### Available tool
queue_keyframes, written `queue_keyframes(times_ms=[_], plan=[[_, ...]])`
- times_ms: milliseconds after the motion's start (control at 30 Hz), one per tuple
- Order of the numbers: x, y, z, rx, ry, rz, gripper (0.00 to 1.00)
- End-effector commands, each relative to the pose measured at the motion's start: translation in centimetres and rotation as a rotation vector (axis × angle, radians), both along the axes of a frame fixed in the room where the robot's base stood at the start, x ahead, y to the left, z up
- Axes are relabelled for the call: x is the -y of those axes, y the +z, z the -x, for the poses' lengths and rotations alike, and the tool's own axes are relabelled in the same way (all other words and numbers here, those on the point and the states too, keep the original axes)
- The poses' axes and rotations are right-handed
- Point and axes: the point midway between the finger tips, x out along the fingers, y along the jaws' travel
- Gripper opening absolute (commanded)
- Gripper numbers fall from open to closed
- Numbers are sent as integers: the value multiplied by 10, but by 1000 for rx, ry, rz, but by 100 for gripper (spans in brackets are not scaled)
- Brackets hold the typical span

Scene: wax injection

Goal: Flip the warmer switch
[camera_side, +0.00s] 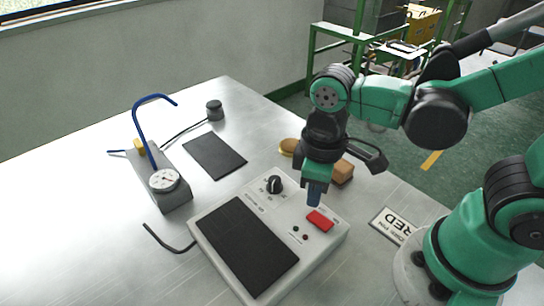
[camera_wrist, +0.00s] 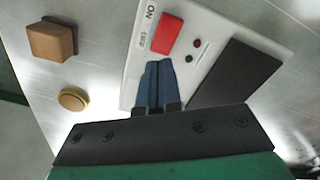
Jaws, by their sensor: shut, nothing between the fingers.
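The warmer (camera_side: 207,229) is a pale box with a black plate, a black knob and a red switch. The red switch (camera_side: 319,221) is at its right end, near two small dark dots. In the wrist view the red switch (camera_wrist: 165,34) lies just beyond my fingertips, with "ON" lettering beside it. My gripper (camera_side: 314,203) points down over the warmer, close to the switch. Its blue fingers (camera_wrist: 157,64) are shut together and empty. I cannot tell whether the tips touch the warmer or the switch.
A brown block (camera_side: 342,172) and a round yellowish piece (camera_side: 289,146) stand behind my gripper. A gauge device (camera_side: 164,180) with a blue lever, a black mat (camera_side: 215,157) and a dark cylinder (camera_side: 214,110) are at the left. A "RED" sign (camera_side: 396,226) lies at the right.

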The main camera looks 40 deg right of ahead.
Motion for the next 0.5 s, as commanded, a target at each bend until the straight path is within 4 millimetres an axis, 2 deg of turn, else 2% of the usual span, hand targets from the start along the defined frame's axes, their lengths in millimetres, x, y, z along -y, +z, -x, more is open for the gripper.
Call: queue_keyframes(times_ms=[500], plan=[[0, 41, 0, 0, 0, 0, 0]])
